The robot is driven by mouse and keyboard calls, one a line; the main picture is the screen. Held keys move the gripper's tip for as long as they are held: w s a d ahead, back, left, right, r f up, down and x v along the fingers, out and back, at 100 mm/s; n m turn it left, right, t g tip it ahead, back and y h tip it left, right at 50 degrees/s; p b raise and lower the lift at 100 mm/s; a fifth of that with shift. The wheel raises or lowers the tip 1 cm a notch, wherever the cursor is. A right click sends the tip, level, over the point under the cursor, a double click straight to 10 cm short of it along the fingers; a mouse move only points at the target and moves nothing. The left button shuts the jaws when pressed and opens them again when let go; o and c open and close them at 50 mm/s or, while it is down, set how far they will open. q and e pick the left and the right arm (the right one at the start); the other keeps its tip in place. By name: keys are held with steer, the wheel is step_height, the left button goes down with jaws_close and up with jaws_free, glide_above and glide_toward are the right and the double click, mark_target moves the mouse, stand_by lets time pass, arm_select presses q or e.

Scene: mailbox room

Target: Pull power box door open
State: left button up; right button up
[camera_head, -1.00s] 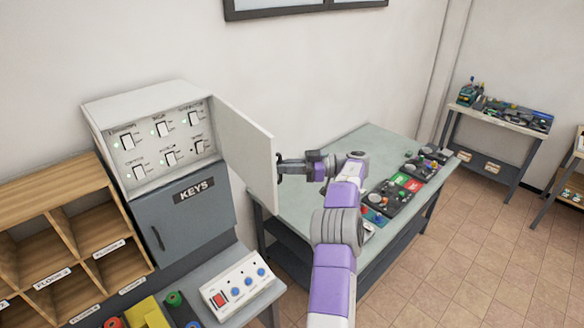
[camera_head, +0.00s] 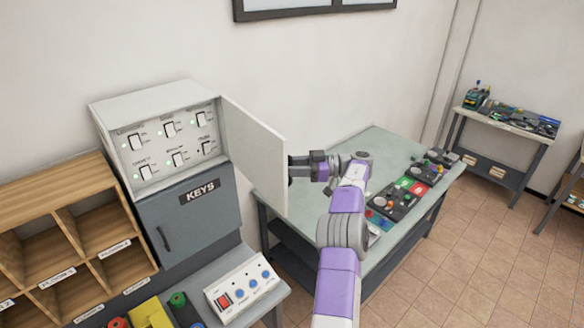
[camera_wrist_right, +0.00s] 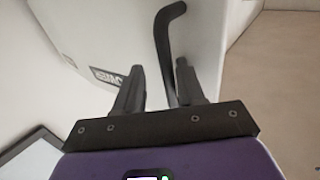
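The power box (camera_head: 163,138) is a white cabinet with several switches inside, mounted above a grey keys cabinet. Its white door (camera_head: 257,155) stands swung wide open to the right in the head view. My right gripper (camera_head: 291,169) is at the outer face of the door near its free edge. In the right wrist view the door face (camera_wrist_right: 120,40) and its black curved handle (camera_wrist_right: 163,40) show. The fingers (camera_wrist_right: 158,78) are apart, with the handle between them, close to the right finger; contact is unclear. My left gripper is not in view.
The grey keys cabinet (camera_head: 190,230) sits below the power box. Wooden pigeonholes (camera_head: 60,225) stand at the left, and a white control panel (camera_head: 240,285) is in front. A workbench (camera_head: 330,185) with devices lies behind my right arm. Tiled floor (camera_head: 470,260) is clear at right.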

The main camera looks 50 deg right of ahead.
steer(key=v, duration=0.8)
steer(key=shift+s, duration=0.35)
steer(key=shift+f, duration=0.1)
